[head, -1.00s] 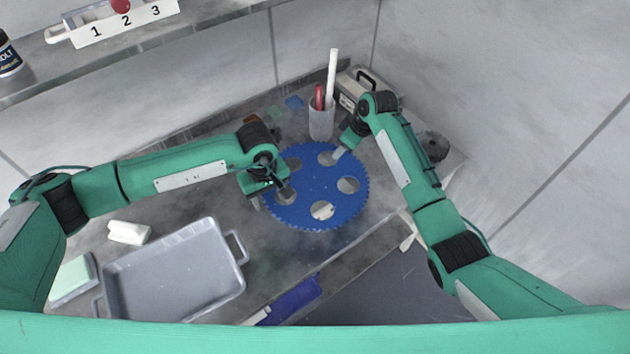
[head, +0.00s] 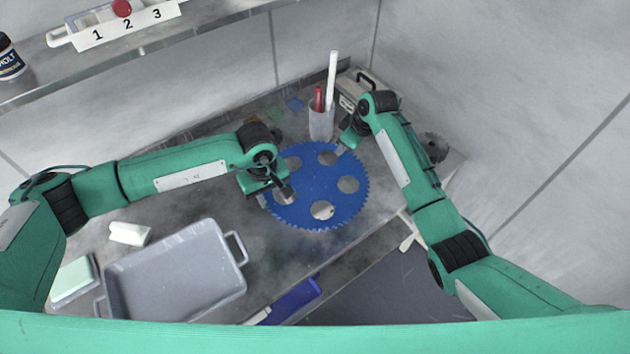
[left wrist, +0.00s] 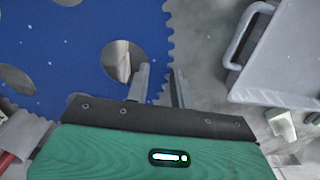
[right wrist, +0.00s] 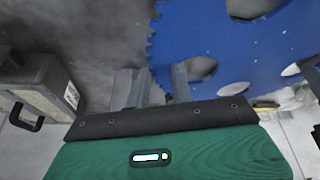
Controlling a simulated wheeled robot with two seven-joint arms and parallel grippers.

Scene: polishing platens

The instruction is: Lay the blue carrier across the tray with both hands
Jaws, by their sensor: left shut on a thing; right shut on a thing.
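The blue carrier (head: 318,186) is a toothed disc with several round holes, in the middle of the head view. My left gripper (head: 272,194) is shut on its left rim; in the left wrist view the fingers (left wrist: 158,88) straddle the toothed edge beside a hole. My right gripper (head: 346,142) is shut on its upper right rim; in the right wrist view the fingers (right wrist: 150,88) are at the toothed edge. The carrier looks roughly level; its height above the bench is hard to tell. The grey tray (head: 241,284) stands at lower left, apart from the carrier, and looks empty.
A cup (head: 321,124) with red and white tools stands behind the carrier, near a grey box (head: 352,88). A white block (head: 129,233) and a pale green block (head: 74,279) lie left of the tray. A blue object (head: 296,299) lies at the bench's front edge.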

